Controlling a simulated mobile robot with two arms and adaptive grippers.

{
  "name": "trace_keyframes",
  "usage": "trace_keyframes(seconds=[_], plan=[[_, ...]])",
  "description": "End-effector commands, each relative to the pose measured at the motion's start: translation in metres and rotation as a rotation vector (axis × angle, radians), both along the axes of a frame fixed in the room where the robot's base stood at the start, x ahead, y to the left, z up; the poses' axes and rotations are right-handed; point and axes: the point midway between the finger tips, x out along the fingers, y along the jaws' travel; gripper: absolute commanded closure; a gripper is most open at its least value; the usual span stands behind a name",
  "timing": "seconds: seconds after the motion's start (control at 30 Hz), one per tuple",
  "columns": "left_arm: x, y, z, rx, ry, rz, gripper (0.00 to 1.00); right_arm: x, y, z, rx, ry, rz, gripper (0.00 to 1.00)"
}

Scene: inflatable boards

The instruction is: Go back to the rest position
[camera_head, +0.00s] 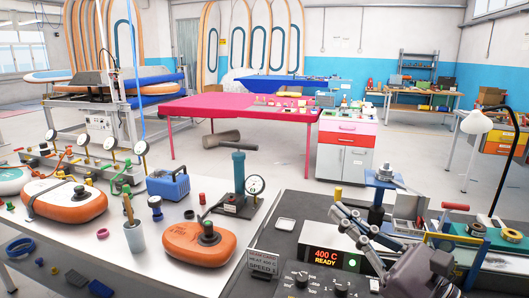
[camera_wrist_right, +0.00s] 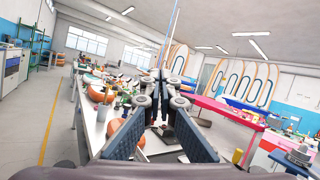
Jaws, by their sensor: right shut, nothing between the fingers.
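My right gripper (camera_head: 345,222) reaches in from the lower right in the head view, above the dark worktop with the control box. Its fingers point up and to the left. In the wrist view its two dark padded fingers (camera_wrist_right: 160,80) converge at the tips, shut with nothing between them. My left gripper is not in view.
A control box (camera_head: 328,262) reading "400 C READY" lies close below my right gripper. Beside it are a blue press (camera_head: 381,185) and tape rolls (camera_head: 475,229). A white bench (camera_head: 130,262) at left holds orange inflatables (camera_head: 199,244) and a gauge pump (camera_head: 239,180). A pink table (camera_head: 210,108) stands behind.

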Motion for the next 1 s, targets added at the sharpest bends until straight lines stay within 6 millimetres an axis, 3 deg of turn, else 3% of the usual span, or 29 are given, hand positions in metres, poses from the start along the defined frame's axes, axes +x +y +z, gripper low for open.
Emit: trace_keyframes(seconds=[0.07,0.17,0.27,0.3,0.37,0.47,0.6,0.7,0.77,0.8,1.0], plan=[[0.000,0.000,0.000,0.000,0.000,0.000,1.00,0.009,-0.025,-0.007,0.343,0.176,-0.034,1.00],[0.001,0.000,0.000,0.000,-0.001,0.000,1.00,0.021,-0.066,-0.035,0.773,0.395,-0.099,1.00],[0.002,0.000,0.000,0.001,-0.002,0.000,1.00,0.024,-0.106,-0.091,1.200,0.605,-0.193,1.00],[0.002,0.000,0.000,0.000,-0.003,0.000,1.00,0.021,-0.119,-0.120,1.365,0.682,-0.240,1.00],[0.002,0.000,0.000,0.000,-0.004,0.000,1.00,0.012,-0.134,-0.162,1.592,0.781,-0.316,1.00],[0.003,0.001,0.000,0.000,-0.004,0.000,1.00,-0.016,-0.145,-0.233,1.930,0.916,-0.458,1.00],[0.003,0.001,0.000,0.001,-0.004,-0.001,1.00,-0.073,-0.139,-0.322,2.345,1.046,-0.699,1.00],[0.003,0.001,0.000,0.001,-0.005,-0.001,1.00,-0.119,-0.124,-0.368,2.576,1.094,-0.883,1.00],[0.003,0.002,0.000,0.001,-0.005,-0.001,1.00,-0.145,-0.114,-0.388,2.689,1.109,-0.993,1.00],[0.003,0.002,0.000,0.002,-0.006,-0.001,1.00,-0.162,-0.106,-0.400,-2.729,-1.103,1.055,1.00],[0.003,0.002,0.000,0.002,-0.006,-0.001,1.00,-0.241,-0.066,-0.435,-2.380,-0.867,1.132,1.00]])
